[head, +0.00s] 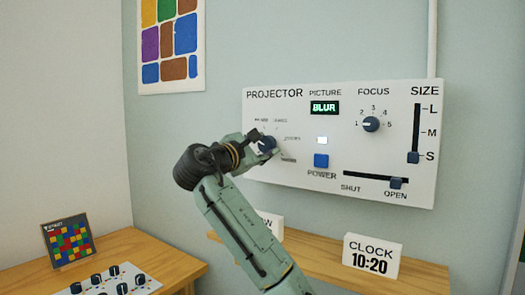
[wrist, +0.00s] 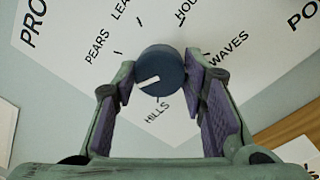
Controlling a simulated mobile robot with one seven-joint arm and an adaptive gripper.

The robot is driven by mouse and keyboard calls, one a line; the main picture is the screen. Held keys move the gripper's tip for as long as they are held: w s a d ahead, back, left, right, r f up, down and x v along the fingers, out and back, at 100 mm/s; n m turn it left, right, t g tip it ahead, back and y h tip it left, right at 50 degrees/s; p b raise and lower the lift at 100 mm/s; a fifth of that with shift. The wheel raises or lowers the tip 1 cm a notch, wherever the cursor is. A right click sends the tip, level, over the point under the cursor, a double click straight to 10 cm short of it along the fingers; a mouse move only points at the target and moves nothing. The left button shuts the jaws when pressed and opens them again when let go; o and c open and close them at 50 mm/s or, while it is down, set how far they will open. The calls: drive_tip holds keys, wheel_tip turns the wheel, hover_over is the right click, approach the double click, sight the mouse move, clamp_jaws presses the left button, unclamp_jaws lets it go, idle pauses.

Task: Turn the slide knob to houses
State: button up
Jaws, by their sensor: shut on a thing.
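The slide knob (head: 267,145) is a dark blue round knob at the left of the white projector panel (head: 330,185). In the wrist view the knob (wrist: 160,65) sits between the fingertips of my gripper (wrist: 161,73), whose purple pads press on its left and right sides. Its white mark lies on the lower left of the knob, between the PEARS and HILLS labels, away from the houses label. The houses label (wrist: 187,12), cut off at the top edge, is at the knob's upper right. PEARS, LEA…, WAVES and HILLS stand around it. My gripper partly covers these labels in the head view.
The panel's picture display (head: 324,108) reads BLUR. A blue power button (head: 321,160), focus knob (head: 370,124), size slider (head: 414,157) and shut/open slider (head: 396,183) are to the right. A shelf (head: 320,262) with a clock card (head: 372,256) is below.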

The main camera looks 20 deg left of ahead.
drive_tip(key=m, duration=0.4)
drive_tip(key=shift+f+b, duration=0.15)
drive_tip(key=shift+b, duration=0.2)
drive_tip(key=m, duration=0.4)
drive_tip(key=shift+a+h, duration=0.1)
drive_tip(key=shift+h, duration=0.2)
drive_tip(key=m, duration=0.4)
drive_tip(key=shift+h, duration=0.3)
drive_tip(key=m, duration=0.4)
drive_tip(key=shift+m+g, duration=0.3)
drive_tip(key=shift+m, duration=0.1)
drive_tip(key=m, duration=0.6)
drive_tip(key=shift+a+m+g+p, duration=0.1)
drive_tip(key=shift+m+g+p, duration=0.2)
drive_tip(key=shift+g+p, duration=0.1)
drive_tip(key=m+p, duration=0.1)
drive_tip(key=m, duration=0.4)
drive_tip(key=shift+w+m, duration=0.1)
drive_tip(key=shift+m, duration=0.3)
drive_tip(key=o, duration=1.2)
drive_tip(key=shift+c, duration=0.2)
